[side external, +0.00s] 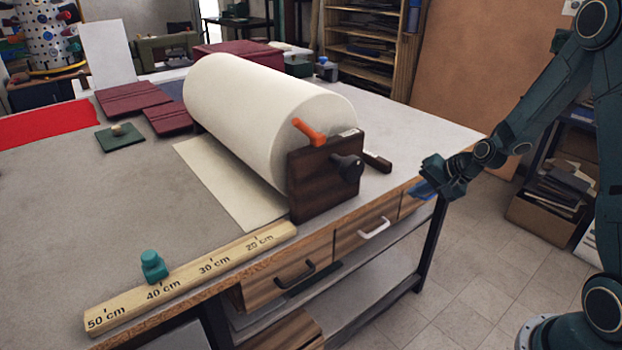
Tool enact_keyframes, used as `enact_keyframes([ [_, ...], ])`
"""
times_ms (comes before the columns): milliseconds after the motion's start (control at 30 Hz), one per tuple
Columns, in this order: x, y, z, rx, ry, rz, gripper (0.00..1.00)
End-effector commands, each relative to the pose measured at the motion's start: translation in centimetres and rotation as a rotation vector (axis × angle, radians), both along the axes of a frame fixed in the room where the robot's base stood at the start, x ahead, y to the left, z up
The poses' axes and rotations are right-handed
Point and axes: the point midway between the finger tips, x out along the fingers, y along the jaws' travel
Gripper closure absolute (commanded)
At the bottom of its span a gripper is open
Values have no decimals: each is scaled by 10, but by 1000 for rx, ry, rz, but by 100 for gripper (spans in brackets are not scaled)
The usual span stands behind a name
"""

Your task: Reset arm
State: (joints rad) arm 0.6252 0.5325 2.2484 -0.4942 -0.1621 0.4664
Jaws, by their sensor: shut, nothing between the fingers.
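My gripper (424,189) is shut and empty at the right, near the table's right front edge. Its blue fingertips overlap the table edge in the picture; I cannot tell whether they touch it. The rest of my arm reaches back to the right side of the view. A large cream roll (250,110) lies on the table in a dark wooden stand (312,195) with a black knob (347,168) and an orange handle (309,131). A cream sheet (222,185) extends flat from under the roll.
A wooden ruler (205,270) with a green slider (153,266) lies along the table's front edge. Dark red covers (133,97) and red cloth (50,124) lie at the left. The grey tabletop (70,215) is clear front left. Drawers with handles sit below the edge.

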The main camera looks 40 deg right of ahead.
Motion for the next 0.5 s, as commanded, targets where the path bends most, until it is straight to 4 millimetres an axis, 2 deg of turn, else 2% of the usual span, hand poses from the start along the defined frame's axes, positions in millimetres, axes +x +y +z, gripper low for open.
enact_keyframes([
  [100, -4, 19, 26, -64, 10, 88, 100],
  [500, -37, 73, 97, -260, 60, 340, 100],
])
